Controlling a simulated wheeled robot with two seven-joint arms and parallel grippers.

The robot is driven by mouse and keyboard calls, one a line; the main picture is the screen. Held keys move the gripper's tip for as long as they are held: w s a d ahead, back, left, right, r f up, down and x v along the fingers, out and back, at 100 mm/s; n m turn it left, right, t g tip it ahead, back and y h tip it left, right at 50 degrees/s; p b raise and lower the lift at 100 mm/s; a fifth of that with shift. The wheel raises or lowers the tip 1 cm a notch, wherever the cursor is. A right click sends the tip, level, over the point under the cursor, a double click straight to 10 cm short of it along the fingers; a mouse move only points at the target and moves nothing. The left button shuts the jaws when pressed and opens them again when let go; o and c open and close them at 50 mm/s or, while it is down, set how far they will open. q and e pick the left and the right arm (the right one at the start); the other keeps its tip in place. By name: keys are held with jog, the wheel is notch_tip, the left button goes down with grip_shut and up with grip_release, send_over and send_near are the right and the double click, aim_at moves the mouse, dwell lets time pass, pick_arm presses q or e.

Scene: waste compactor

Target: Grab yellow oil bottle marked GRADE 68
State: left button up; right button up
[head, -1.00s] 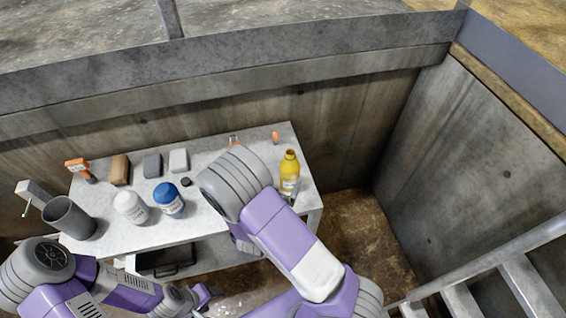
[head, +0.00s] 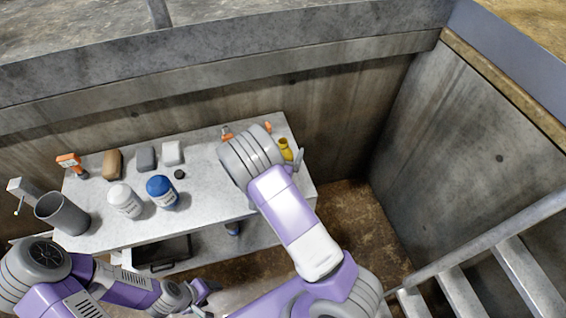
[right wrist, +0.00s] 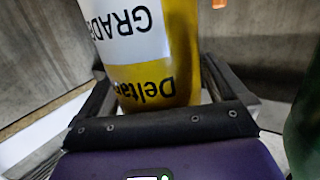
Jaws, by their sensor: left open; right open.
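The yellow bottle (head: 285,149) stands at the right end of the table, mostly hidden behind my right arm in the head view. In the right wrist view the yellow bottle (right wrist: 180,45) has a white label with upside-down "GRADE" and "Delta" lettering; no number shows. My right gripper (right wrist: 155,78) is open, its dark fingers on either side of the bottle's lower part. I cannot tell whether they touch it. My left gripper (head: 207,291) is open and empty in front of the table, low in the head view.
A green object (right wrist: 304,125) is at the right wrist view's right edge. A railing (head: 490,245) is at right.

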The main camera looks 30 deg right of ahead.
jog(key=c, duration=1.2)
jog(key=shift+c, duration=0.6)
jog(key=shift+r, duration=0.15)
